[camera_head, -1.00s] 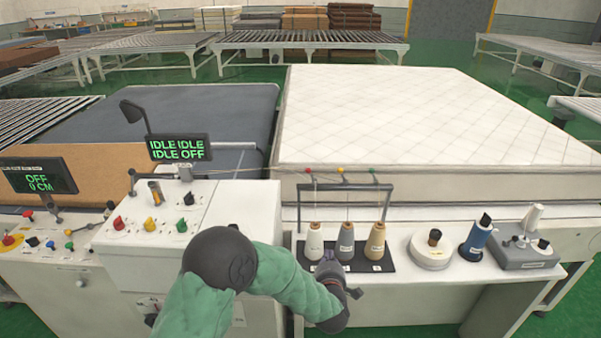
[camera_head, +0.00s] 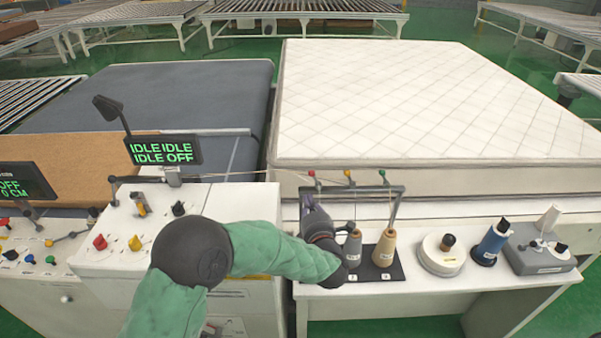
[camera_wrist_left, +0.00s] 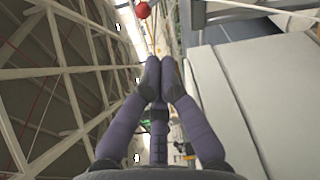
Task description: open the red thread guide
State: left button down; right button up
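The red thread guide (camera_head: 311,174) is a small red knob at the left end of the thread stand's top, beside a yellow guide (camera_head: 348,175) and a green guide (camera_head: 383,174). It also shows as a red ball (camera_wrist_left: 143,10) at the top of the left wrist view. My left gripper (camera_head: 308,203) is raised at the left of the stand, just below the red guide and apart from it in the wrist view. Its fingertips (camera_wrist_left: 160,72) come together with nothing between them. My arm hides the leftmost spool. My right gripper is not in view.
The thread stand (camera_head: 352,189) frames a grey spool (camera_head: 352,246) and a tan spool (camera_head: 385,248). A white mattress (camera_head: 420,110) lies behind. Idle-status screens (camera_head: 163,150) are at left.

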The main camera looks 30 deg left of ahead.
aim_at(313, 172)
pick_arm(q)
jog(key=x, duration=0.9)
jog(key=shift+w+a, duration=0.2)
jog(key=shift+w+d+r+m+b, duration=0.15)
jog(key=shift+r+m+b, duration=0.15)
jog(key=shift+m, duration=0.2)
jog(key=shift+d+r+m+b, duration=0.2)
jog(key=shift+m+b, duration=0.1)
jog(key=shift+m, duration=0.2)
dwell(0.5)
jog(key=d+m, duration=0.1)
jog(key=m, duration=0.1)
jog(key=w+d+r+m+b, duration=0.1)
jog(key=m, duration=0.2)
jog(key=shift+w+d+r+t+y, duration=0.1)
jog(key=shift+w+r+t+y, duration=0.1)
jog(key=shift+t+y, duration=0.2)
jog(key=shift+w+d+r+m+t+b, duration=0.15)
jog(key=shift+d+m+b, duration=0.2)
jog(key=shift+m, duration=0.2)
jog(key=shift+w+d+f+m+t+b, duration=0.15)
jog(key=shift+w+d+m+b, duration=0.1)
jog(key=shift+m+b, duration=0.25)
jog(key=shift+d+r, duration=0.1)
jog(key=shift+r, duration=0.05)
